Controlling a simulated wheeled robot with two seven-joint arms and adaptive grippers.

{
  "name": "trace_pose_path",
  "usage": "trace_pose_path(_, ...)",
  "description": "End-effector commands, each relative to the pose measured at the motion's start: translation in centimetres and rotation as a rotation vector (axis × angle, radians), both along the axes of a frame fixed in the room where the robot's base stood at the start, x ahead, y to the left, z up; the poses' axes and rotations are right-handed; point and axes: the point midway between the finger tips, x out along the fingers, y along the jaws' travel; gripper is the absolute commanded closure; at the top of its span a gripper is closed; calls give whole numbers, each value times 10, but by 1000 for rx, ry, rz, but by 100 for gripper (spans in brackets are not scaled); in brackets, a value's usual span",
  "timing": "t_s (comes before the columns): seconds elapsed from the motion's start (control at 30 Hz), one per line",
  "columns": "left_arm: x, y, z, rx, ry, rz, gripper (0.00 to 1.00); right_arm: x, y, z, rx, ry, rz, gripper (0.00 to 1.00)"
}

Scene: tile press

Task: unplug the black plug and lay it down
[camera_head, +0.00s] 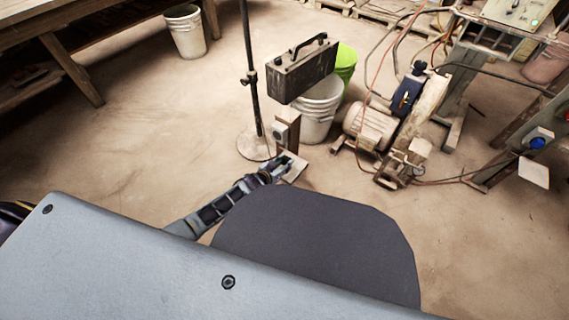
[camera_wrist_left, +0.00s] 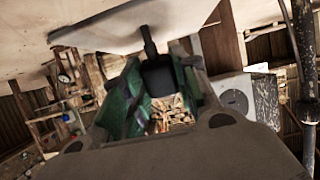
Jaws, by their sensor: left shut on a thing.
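My left gripper (camera_head: 282,163) reaches in low beside a short wooden post (camera_head: 289,128) on a pale foot plate (camera_head: 295,172). The left wrist view shows its green-padded fingers (camera_wrist_left: 156,95) shut on the black plug (camera_wrist_left: 158,77). A black stem or cord runs up from the plug toward the pale plate in that view; its far end is hidden. A light socket box (camera_head: 280,132) is on the post, and its round socket (camera_wrist_left: 235,98) shows right of the plug, apart from it. My right gripper is in no view.
A thin black pole with a round base (camera_head: 256,146) stands close left of the post.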

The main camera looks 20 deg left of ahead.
Motion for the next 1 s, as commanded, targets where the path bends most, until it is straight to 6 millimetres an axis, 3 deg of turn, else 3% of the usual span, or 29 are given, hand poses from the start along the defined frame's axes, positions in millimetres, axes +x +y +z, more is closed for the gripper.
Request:
trace_pose_path(0.23,0,0,-8,0,-1,0,100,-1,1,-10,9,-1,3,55)
trace_pose_path(0.6,0,0,-8,0,-1,0,100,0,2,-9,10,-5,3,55)
trace_pose_path(0.63,0,0,-8,0,-1,0,67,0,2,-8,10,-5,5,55)
trace_pose_path(0.8,0,0,-8,0,-1,0,45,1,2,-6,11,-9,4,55)
trace_pose_path(1.0,0,0,-8,0,0,0,45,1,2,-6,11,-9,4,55)
